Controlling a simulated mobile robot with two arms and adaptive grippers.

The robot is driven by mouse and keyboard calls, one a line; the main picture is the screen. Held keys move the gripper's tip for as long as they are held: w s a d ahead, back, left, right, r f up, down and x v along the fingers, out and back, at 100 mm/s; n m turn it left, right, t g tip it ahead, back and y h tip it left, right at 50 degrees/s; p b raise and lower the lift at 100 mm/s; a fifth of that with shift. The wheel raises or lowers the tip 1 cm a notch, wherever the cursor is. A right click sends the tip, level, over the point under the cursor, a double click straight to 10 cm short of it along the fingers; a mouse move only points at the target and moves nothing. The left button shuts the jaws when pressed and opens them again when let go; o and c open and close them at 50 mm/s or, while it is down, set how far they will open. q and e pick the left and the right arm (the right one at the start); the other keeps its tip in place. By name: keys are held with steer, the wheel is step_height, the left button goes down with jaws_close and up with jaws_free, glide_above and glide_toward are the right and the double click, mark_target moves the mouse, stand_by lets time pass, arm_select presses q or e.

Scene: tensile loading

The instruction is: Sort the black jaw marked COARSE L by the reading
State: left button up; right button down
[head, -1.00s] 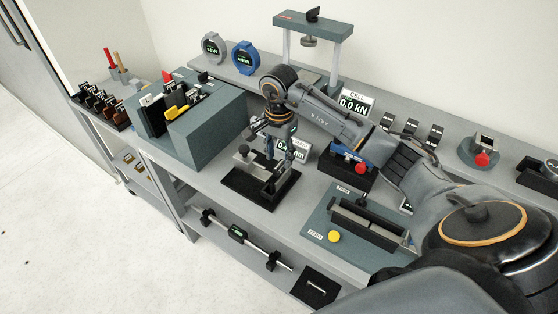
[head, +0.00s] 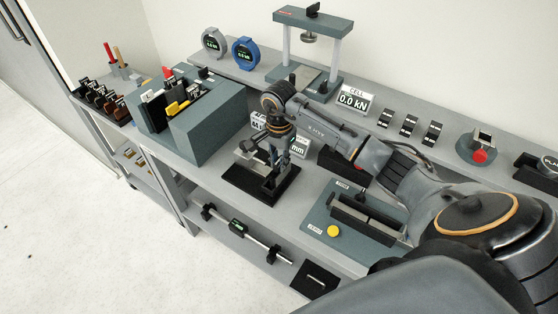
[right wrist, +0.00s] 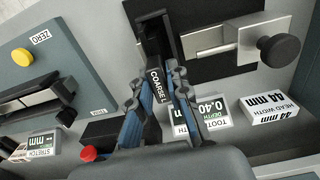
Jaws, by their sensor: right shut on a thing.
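My right gripper (head: 272,160) is shut on a small black jaw marked COARSE L (right wrist: 155,82), which shows between its fingertips in the right wrist view (right wrist: 157,76). The gripper points down at a black measuring fixture (head: 236,177). The fixture has a sliding metal block and a black knob (right wrist: 277,50) beside the jaw. I cannot tell whether the jaw touches the fixture. In the head view the jaw is hidden by the gripper. Reading cards for head width, 44 mm (right wrist: 272,110), and tooth depth, 0.40 (right wrist: 207,112), stand beside the fixture. My left gripper is out of view.
A grey-green sorting box (head: 208,125) with black and yellow pieces stands left of the fixture. A zeroing station (head: 340,235) with a yellow button is at the right front. A press (head: 312,22) and several small black pieces are at the back.

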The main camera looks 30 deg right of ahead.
steer(key=shift+w+b, duration=0.25)
steer(key=shift+b, duration=0.15)
stand_by(0.4)
steer(key=c, duration=1.2)
jaws_free()
step_height(320, 180, up, 12)
